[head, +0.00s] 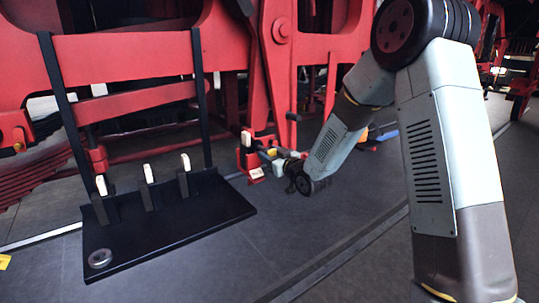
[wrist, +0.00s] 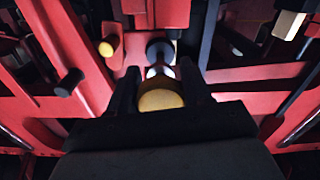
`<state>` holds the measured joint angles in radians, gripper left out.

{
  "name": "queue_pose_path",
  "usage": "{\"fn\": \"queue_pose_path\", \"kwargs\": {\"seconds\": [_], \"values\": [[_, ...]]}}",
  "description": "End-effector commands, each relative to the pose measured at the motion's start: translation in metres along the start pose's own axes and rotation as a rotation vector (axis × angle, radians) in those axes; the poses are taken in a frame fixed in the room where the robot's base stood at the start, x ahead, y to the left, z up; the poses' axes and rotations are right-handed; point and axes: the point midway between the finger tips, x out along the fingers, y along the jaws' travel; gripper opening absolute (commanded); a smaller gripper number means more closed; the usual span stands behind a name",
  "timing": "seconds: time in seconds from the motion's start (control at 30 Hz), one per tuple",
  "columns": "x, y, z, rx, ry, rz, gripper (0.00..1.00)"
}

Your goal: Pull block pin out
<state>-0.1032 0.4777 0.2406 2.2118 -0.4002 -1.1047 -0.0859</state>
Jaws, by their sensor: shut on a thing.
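My gripper (head: 284,160) reaches in at the red machinery, low beside the red block bracket (head: 252,158). In the wrist view its two dark fingers (wrist: 161,88) stand on both sides of a round, yellow-ended piece, which looks like the block pin (wrist: 161,98). The fingers are shut on it. A white, shiny part and a dark round end (wrist: 159,50) show just beyond the pin. How deep the pin sits in the block is hidden by the fingers and the pin's own head.
A black hanging tray (head: 165,240) with several white-topped levers or handles and a metal ring (head: 100,258) is at left. Red beams surround the gripper. Another yellow-ended peg (wrist: 108,47) and a dark peg (wrist: 69,82) jut out left of the pin. Open floor lies in front.

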Motion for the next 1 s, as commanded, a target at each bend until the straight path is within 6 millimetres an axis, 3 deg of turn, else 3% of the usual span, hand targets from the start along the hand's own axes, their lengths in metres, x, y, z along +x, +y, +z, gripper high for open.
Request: {"fn": "queue_pose_path", "kwargs": {"seconds": [0.07, 0.1, 0.3, 0.67, 1.0], "values": [[-0.002, -0.003, 0.003, 0.002, -0.008, -0.005, 0.0], [-0.002, -0.003, 0.004, 0.002, -0.008, -0.005, 0.51], [-0.002, -0.002, 0.003, 0.002, -0.007, -0.003, 0.7], [-0.006, 0.0, 0.002, 0.001, -0.006, -0.001, 0.72], [-0.062, 0.0, 0.002, 0.001, -0.007, 0.001, 0.72]]}}
